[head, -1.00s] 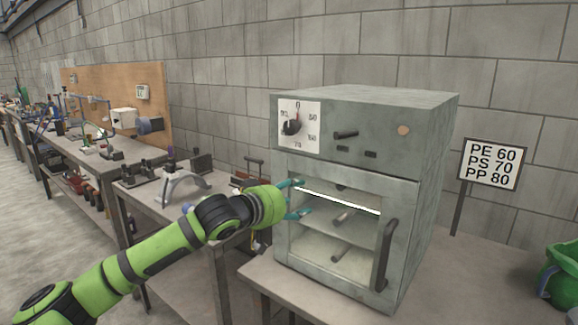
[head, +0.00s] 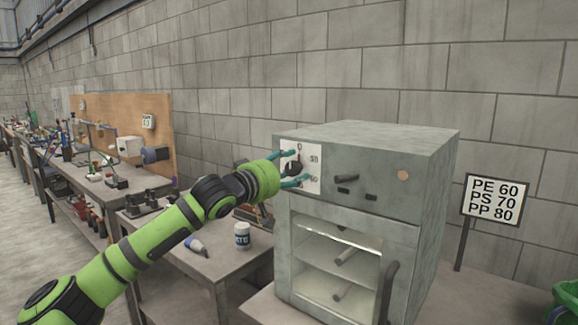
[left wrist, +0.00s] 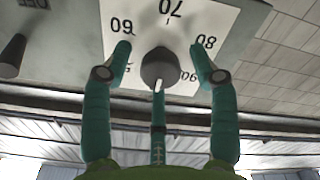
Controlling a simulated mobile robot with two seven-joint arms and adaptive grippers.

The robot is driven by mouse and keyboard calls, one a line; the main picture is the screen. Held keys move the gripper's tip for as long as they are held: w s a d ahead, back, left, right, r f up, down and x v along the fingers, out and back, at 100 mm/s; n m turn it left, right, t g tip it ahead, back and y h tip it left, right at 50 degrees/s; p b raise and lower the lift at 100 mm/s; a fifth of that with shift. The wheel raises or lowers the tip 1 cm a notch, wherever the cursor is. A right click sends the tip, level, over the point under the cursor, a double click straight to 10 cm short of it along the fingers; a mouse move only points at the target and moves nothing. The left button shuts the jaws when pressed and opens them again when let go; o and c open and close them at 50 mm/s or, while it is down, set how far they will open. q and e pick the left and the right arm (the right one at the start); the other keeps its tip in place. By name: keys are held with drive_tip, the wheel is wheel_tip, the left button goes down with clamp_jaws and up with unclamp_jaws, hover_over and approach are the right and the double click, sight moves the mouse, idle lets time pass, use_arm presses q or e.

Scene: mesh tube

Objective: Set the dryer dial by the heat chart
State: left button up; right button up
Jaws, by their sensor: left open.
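The dryer (head: 390,150) is a grey metal box with a windowed door. Its dial (head: 291,166), a dark round knob on a white number plate, is at the upper left of its front. In the left wrist view the dial (left wrist: 158,68) has a white mark pointing down, away from the 70 at the top. My left gripper (head: 291,168) is open at the dial. Its left and right fingertips stand either side of the knob, apart from it; a third finger lies below. The heat chart (head: 494,200) reads PE 60, PS 70, PP 80. My right gripper is out of view.
A dark lever (head: 346,178) is right of the dial, and a door handle (head: 387,292) is below. A white jar (head: 242,238) and a small bottle (head: 196,245) are on the side bench (head: 205,268). A green bin (head: 565,300) is at the right edge.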

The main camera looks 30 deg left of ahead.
use_arm(q)
drive_tip(key=c, duration=1.1)
drive_tip(key=shift+c, duration=0.2)
